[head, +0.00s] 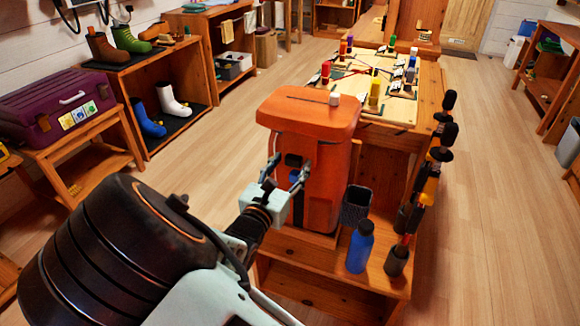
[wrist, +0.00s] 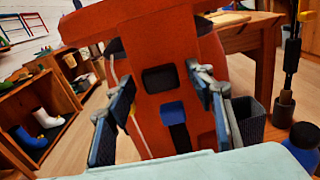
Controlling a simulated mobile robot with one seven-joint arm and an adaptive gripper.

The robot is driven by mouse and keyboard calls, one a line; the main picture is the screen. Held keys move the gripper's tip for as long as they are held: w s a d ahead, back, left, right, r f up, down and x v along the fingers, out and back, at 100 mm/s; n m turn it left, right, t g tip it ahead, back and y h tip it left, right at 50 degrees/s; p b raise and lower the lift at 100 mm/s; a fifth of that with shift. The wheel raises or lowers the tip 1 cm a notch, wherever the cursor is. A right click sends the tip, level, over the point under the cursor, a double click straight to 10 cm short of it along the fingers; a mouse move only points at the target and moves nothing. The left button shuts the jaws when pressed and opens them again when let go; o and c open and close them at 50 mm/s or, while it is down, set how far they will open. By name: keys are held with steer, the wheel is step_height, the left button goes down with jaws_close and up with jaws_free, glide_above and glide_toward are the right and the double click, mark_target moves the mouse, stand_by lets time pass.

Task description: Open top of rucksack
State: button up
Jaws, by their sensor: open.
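The orange rucksack (head: 318,128) stands upright on a low wooden bench, its top lid (head: 310,108) down over the body. A dark buckle (head: 293,160) with a blue piece (head: 295,177) below it is on its front. In the wrist view the rucksack (wrist: 165,40) fills the middle, with the dark buckle part (wrist: 160,79) above the blue part (wrist: 173,109) and a black strap below. My gripper (head: 288,170) is open in front of the rucksack. In the wrist view its two fingers (wrist: 162,105) stand on either side of the buckle, apart from it. Whether they touch the fabric I cannot tell.
A dark mesh bin (head: 356,206), a blue bottle (head: 360,248) and upright poles (head: 425,190) stand right of the rucksack. A wooden table (head: 432,85) with several small items is behind. A purple case (head: 55,105) and boot shelves are at left. Floor on the right is clear.

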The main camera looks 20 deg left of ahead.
jaws_close()
steer(key=shift+r, duration=0.15)
